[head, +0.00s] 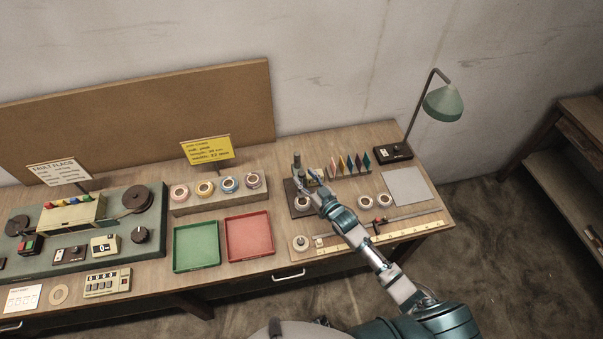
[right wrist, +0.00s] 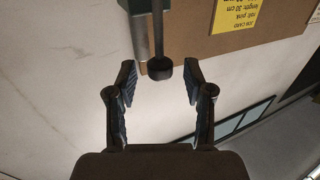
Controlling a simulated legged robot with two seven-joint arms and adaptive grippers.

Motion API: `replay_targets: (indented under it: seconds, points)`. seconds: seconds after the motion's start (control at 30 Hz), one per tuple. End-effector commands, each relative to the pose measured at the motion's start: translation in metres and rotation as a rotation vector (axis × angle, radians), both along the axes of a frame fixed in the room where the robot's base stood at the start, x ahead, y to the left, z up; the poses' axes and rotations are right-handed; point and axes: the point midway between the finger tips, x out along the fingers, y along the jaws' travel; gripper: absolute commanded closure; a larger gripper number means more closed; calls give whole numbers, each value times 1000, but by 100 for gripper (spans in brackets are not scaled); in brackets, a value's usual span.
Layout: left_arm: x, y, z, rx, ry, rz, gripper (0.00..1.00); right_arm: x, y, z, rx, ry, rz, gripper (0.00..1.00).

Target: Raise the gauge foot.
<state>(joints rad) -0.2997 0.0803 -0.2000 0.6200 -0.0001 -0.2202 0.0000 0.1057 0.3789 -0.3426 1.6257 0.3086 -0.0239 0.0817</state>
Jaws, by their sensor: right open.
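The gauge (head: 297,164) stands on a dark base plate (head: 300,210) near the middle right of the bench in the head view. My right gripper (head: 314,184) is beside its column, at the end of the arm reaching in from the lower right. In the right wrist view, a thin dark rod with a black rounded end (right wrist: 159,69) hangs between the two open fingers, with a gap on both sides. A grey-green column (right wrist: 136,25) stands beside it. I cannot tell whether the black end is the foot or a lever knob. My left gripper is out of view.
Several coloured cards (head: 352,163) stand in a row right of the gauge. Tape rolls (head: 365,202) and a grey pad (head: 405,187) lie further right. A ruler (head: 400,232) runs along the front edge. Green (head: 196,268) and red (head: 249,258) trays stand left.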

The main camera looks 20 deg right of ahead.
Motion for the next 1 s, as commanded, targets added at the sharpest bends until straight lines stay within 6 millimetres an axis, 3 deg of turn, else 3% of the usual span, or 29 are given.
replay_targets:
  seconds: [0.2, 0.5, 0.53, 0.73, 1.0]
  points:
    - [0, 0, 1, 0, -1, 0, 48, 21, 7, 0, 1, 0, 0, 48]
    - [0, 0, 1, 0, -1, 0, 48, 23, 8, -1, 1, 1, 0, 48]
    - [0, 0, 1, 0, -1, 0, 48, 23, 8, -1, 1, 1, 0, 50]
    - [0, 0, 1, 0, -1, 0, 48, 23, 8, -1, 1, 1, -1, 100]
    - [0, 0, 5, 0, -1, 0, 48, 23, 8, 4, 0, 1, -1, 100]
